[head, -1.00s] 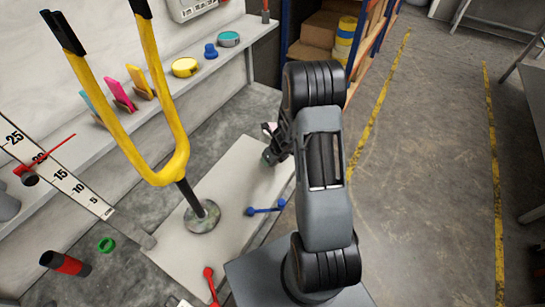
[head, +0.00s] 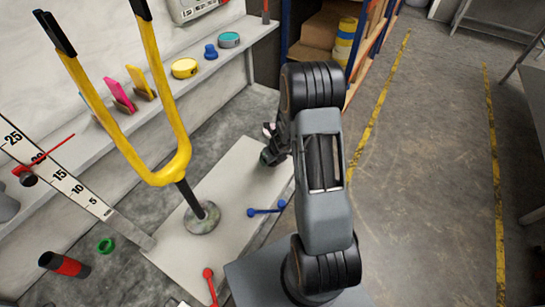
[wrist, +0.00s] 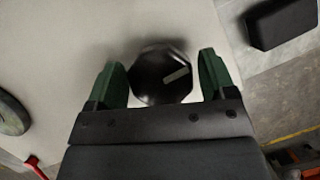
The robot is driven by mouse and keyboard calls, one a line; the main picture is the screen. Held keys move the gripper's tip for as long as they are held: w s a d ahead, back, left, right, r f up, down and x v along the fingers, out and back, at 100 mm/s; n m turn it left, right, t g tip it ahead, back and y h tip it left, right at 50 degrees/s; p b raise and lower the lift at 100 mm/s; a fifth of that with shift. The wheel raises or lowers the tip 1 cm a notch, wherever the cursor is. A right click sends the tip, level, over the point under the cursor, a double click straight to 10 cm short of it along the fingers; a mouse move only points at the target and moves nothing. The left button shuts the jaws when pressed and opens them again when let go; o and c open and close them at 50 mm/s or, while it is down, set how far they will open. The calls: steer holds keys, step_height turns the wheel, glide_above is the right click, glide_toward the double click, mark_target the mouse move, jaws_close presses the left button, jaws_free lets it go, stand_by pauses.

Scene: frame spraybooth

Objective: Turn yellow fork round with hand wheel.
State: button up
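The yellow fork (head: 167,172) has two upright tines with black tips and stands on a dark post in a round grey base on a pale plate (head: 170,242). The hand wheel (wrist: 162,76) is a dark faceted knob with a pale mark, seen from above in the wrist view. My gripper (wrist: 163,76) has its green-lined fingers on either side of the wheel, against or very near its edges. In the head view my gripper (head: 272,150) is at the plate's far right end; there the wheel is mostly hidden by it.
A blue lever (head: 266,210) and a red lever (head: 209,285) are at the plate's right and front. A numbered scale (head: 70,187) with a red pointer lies at left. A shelf (head: 230,55) with tins and coloured cards runs behind the fork. Open floor lies right.

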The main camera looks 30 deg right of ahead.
steer(key=shift+o, duration=1)
steer(key=shift+s, duration=0.1)
steer(key=p+v, duration=0.7)
steer(key=v, duration=0.6)
steer(key=shift+r, duration=0.4)
steer(key=s+a+r+n, duration=0.3)
steer(key=r+n, duration=0.4)
steer(key=n, duration=0.4)
steer(key=s+a+r+n+p, duration=0.1)
steer(key=s+a+r+n, duration=0.3)
steer(key=n, duration=0.7)
steer(key=s+a+r+n+g+p, duration=0.1)
steer(key=s+a+r+n, duration=0.3)
steer(key=r+n, duration=0.7)
steer(key=s+n, duration=0.1)
steer(key=s, duration=0.1)
steer(key=shift+s+r+h, duration=0.25)
steer(key=shift+s+h, duration=0.1)
steer(key=shift+h, duration=0.05)
